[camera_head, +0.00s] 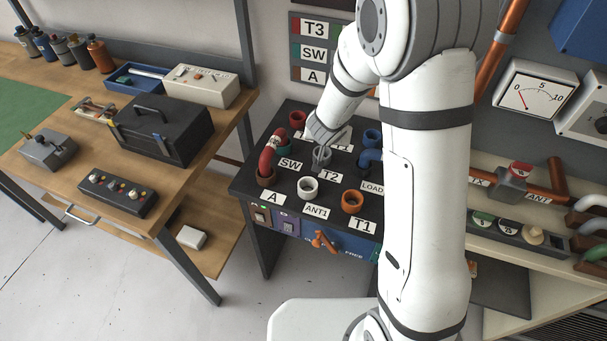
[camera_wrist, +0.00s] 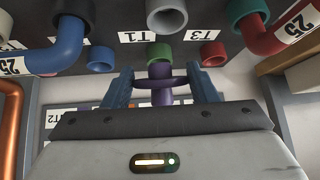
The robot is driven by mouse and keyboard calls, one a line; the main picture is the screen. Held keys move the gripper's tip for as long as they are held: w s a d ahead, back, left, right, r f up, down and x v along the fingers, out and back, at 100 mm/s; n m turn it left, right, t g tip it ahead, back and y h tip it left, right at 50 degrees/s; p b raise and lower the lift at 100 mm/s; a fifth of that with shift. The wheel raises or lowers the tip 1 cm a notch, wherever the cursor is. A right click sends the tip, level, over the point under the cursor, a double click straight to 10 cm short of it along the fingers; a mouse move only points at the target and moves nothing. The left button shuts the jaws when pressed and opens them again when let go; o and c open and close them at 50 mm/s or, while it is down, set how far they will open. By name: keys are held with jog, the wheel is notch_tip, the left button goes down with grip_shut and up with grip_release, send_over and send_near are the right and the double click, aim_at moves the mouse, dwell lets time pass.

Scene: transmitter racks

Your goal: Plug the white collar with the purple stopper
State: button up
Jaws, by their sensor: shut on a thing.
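The white collar (camera_head: 308,188) stands open on the dark panel, behind the ANT1 label in the head view. My gripper (camera_wrist: 160,88) is shut on the purple stopper (camera_wrist: 160,71), which sits between its blue fingers in the wrist view. In the head view my gripper (camera_head: 328,136) is over the back part of the panel, beyond the white collar and apart from it. I cannot make out the stopper in the head view. A pale grey collar (camera_wrist: 166,18) shows at the top of the wrist view; I cannot tell which one it is.
An orange collar (camera_head: 352,201) stands right of the white one. A red elbow pipe (camera_head: 268,160) and a blue one (camera_head: 368,158) rise from the panel. A grey collar (camera_head: 321,155) is near the T2 label. A wooden bench (camera_head: 60,165) stands at left.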

jog(key=s+a+m+t+h+b, duration=0.2)
jog(key=s+a+m+h+b, duration=0.2)
jog(key=s, duration=0.6)
jog(key=a+h+b, duration=0.1)
jog(key=a+h, duration=0.1)
jog(key=shift+a+f+m+t, duration=0.3)
jog(key=shift+f, duration=0.1)
jog(key=shift+f+b, duration=1.75)
jog(key=shift+f, duration=1.2)
jog(key=shift+p, duration=0.85)
jog(key=shift+f+b, duration=0.95)
jog(key=shift+f, duration=0.45)
jog(key=o, duration=1.1)
